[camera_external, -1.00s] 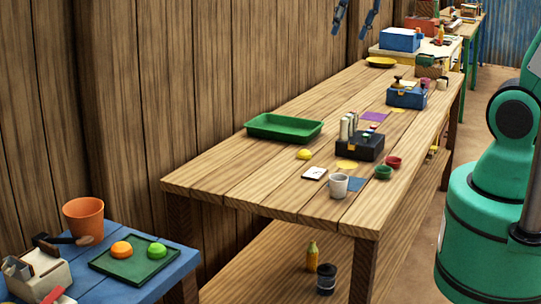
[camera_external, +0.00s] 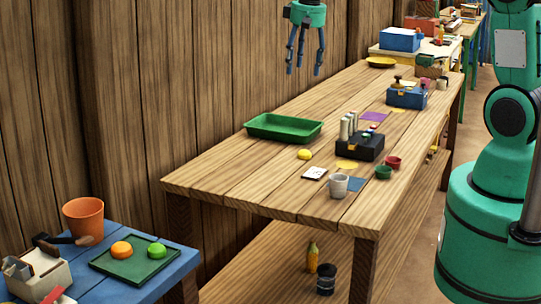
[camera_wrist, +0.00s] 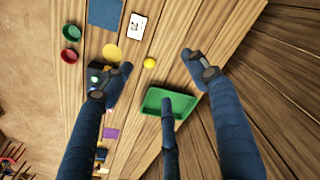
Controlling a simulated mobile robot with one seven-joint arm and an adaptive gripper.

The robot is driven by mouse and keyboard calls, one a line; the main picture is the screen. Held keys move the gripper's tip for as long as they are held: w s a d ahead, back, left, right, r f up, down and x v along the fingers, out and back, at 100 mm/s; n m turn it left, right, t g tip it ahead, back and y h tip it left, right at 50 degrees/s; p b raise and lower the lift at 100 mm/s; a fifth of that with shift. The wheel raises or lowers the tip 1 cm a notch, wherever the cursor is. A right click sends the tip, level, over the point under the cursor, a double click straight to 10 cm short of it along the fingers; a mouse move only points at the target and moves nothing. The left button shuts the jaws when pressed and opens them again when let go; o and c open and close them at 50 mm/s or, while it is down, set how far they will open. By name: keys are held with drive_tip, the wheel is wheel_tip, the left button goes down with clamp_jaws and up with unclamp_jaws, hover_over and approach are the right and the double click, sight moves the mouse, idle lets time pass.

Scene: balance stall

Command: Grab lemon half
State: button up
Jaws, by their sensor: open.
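The lemon half (camera_external: 304,154) is a small yellow dome on the long wooden table, between the green tray and the black box. It also shows in the wrist view (camera_wrist: 150,63), near the picture's middle. My gripper (camera_external: 304,70) is open and empty, high above the table, with its dark blue fingers pointing down. In the wrist view the fingers of my gripper (camera_wrist: 158,76) are spread apart around the area where the lemon half shows, well clear of it.
The green tray (camera_external: 280,137) lies behind the lemon half. The black box (camera_external: 360,151) with upright cylinders stands to its right. A white card (camera_external: 314,174), a grey mug (camera_external: 339,186) and small red (camera_external: 393,162) and green bowls (camera_external: 383,173) are nearer the front.

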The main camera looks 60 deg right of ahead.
drive_tip(key=m+g, duration=0.1)
drive_tip(key=m, duration=0.1)
hover_over(305, 151)
wheel_tip(305, 151, down, 18)
drive_tip(key=shift+a+f+y, duration=0.1)
drive_tip(key=shift+f+y, duration=0.05)
drive_tip(key=shift+y, duration=0.15)
drive_tip(key=shift+f+b, duration=0.5)
drive_tip(key=shift+f, duration=3.75)
drive_tip(key=shift+f, duration=0.1)
drive_tip(key=shift+f+b, duration=0.55)
drive_tip(key=shift+f, duration=1.95)
drive_tip(key=c, duration=1.1)
